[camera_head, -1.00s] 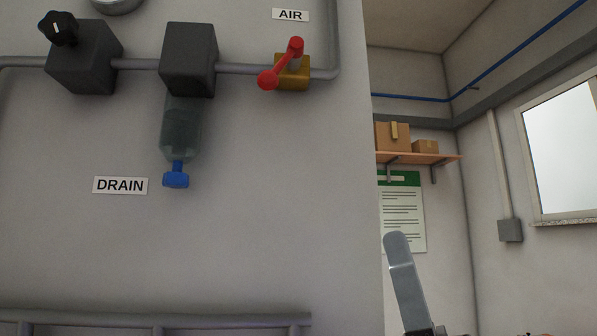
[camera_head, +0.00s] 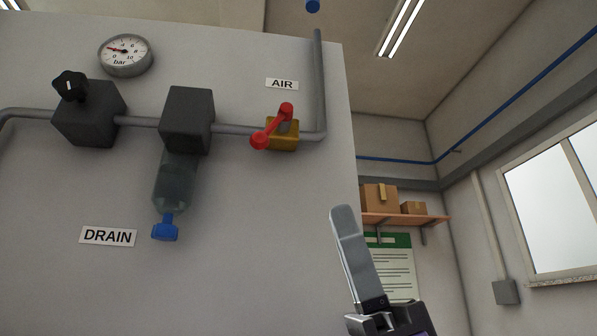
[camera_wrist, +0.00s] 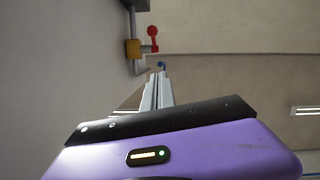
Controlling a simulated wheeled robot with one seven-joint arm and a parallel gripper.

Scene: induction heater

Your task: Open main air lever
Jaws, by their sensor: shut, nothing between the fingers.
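The red air lever (camera_head: 272,128) sits on a brass-coloured valve body (camera_head: 283,135) in the grey pipe, below the AIR label (camera_head: 282,84). The lever slants from upper right to lower left, across the pipe's line. In the wrist view the red lever (camera_wrist: 153,40) and the yellow valve body (camera_wrist: 133,49) show beyond the fingertips, slightly to the left. My gripper (camera_head: 343,212) is shut and empty, pointing up, to the right of and below the lever in the head view. In the wrist view its fingers (camera_wrist: 159,76) lie together. It is apart from the lever.
The grey panel wall bears a pressure gauge (camera_head: 126,55), a black knob (camera_head: 70,86), a filter bowl (camera_head: 174,182) with a blue drain knob (camera_head: 165,227), and a DRAIN label (camera_head: 108,237). A shelf with boxes (camera_head: 380,198) is behind my gripper. The space around the gripper looks clear.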

